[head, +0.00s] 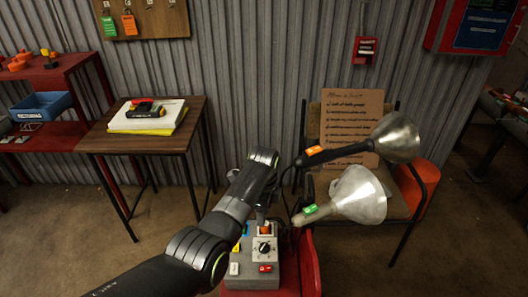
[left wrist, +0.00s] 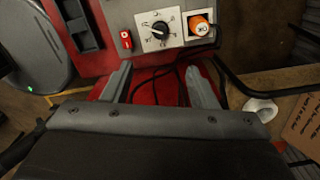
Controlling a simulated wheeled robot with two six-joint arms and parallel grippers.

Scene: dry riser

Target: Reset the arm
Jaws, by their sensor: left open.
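A grey control box (head: 247,280) stands on a red stand (head: 307,262) at the lower middle of the head view. It carries a black dial (head: 264,247) on a pale plate, an orange button (head: 264,229) behind the dial and a small red switch (head: 265,268) in front. The left wrist view also shows the dial (left wrist: 159,29), the orange button (left wrist: 199,27) and the red switch (left wrist: 126,40). My left gripper (left wrist: 161,88) is open and empty, its two fingers apart over the red surface beside the panel. My right gripper is not in view.
Two metal funnel-shaped lamps (head: 359,196) (head: 397,139) reach out right of the box, before a chair with a cardboard sign (head: 352,112). A small wooden table (head: 188,118) with papers stands at the left. Dark cables (left wrist: 165,72) lie near my fingers.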

